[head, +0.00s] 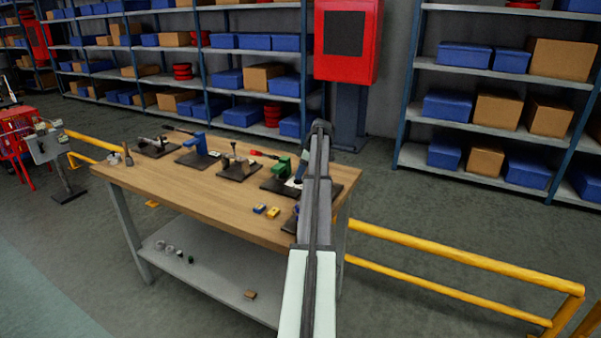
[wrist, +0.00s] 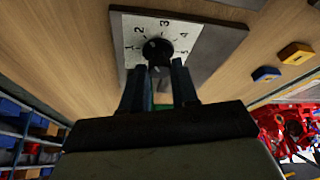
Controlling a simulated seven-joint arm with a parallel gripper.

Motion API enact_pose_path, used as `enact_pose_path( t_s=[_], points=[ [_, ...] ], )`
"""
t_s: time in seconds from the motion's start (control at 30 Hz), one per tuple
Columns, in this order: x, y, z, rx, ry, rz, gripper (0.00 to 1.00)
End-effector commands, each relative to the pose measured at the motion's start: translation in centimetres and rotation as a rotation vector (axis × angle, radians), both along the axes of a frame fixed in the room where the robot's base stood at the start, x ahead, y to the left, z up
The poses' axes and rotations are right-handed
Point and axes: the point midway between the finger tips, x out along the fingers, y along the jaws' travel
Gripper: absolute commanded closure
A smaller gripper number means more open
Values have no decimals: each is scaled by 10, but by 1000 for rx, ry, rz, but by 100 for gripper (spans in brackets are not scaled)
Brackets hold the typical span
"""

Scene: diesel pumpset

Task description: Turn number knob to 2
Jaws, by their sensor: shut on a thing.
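The number knob (wrist: 157,51) is a round black knob in the wrist view, on a white dial face (wrist: 198,29) with numbers 1 to 5 arranged around it. A small light mark on the knob points up and left, roughly toward the 2; its exact alignment is hard to tell. The dial sits on a grey plate (wrist: 222,42) on the wooden table. My gripper (wrist: 161,70) is shut on the knob, with one dark finger on each side at its near edge. In the head view my arm hides the gripper and the knob.
A blue block (wrist: 265,73) and a yellow block (wrist: 295,53) lie beside the plate. Several fixtures, including a blue one (head: 200,147), stand along the back of the wooden table (head: 200,199). A yellow rail (head: 450,256) runs right of it.

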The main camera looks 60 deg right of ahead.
Motion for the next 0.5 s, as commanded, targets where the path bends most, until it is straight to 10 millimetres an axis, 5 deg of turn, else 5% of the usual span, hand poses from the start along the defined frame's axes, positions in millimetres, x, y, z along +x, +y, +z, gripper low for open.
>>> enact_pose_path(
  t_s=[0.5],
  points=[
    [1, -2, 0, 0, 2, 197, 100]
  ],
)
